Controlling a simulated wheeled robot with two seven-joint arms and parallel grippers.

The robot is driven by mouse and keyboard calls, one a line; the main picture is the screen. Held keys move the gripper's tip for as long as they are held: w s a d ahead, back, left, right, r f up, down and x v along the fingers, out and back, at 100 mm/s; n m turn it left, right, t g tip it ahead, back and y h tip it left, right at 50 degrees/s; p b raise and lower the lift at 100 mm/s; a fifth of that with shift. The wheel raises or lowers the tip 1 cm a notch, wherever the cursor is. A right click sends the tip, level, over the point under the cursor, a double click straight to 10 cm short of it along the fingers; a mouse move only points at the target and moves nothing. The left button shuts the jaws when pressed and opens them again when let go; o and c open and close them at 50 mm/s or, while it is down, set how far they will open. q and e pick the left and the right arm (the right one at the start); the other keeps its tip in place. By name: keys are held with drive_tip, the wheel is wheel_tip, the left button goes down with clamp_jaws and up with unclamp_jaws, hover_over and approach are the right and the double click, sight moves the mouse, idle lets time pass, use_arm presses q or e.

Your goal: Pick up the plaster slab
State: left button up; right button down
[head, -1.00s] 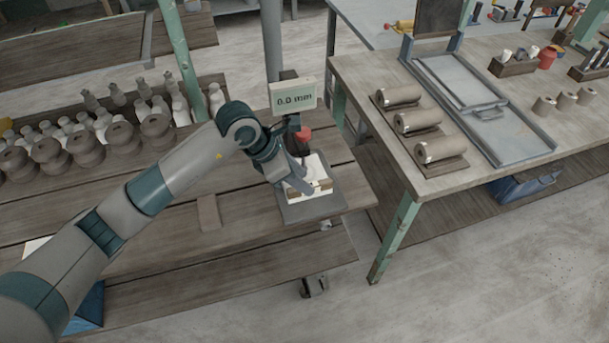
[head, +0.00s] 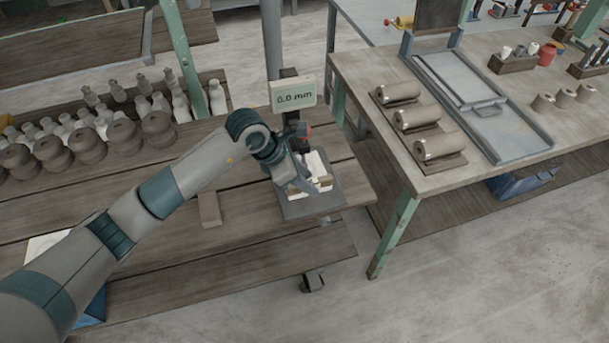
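A white plaster slab (head: 317,162) lies on the grey plate (head: 312,207) of a stand with a display (head: 293,94) reading 0.0 mm, on the wooden bench. My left gripper (head: 309,187) points down at the slab, with two brownish fingertip pieces apart over its near part. The gripper hides much of the slab, and I cannot tell whether the fingers press on it. My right gripper is not in view.
A small brown block (head: 209,209) lies left of the plate. Clay pots (head: 86,145) and pale bottles stand at the left. A second table (head: 455,150) with clay rolls (head: 415,118) stands to the right, across a gap.

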use_arm(q)
drive_tip(key=shift+f+b, duration=0.25)
drive_tip(key=shift+b, duration=0.1)
idle(0.3)
clamp_jaws()
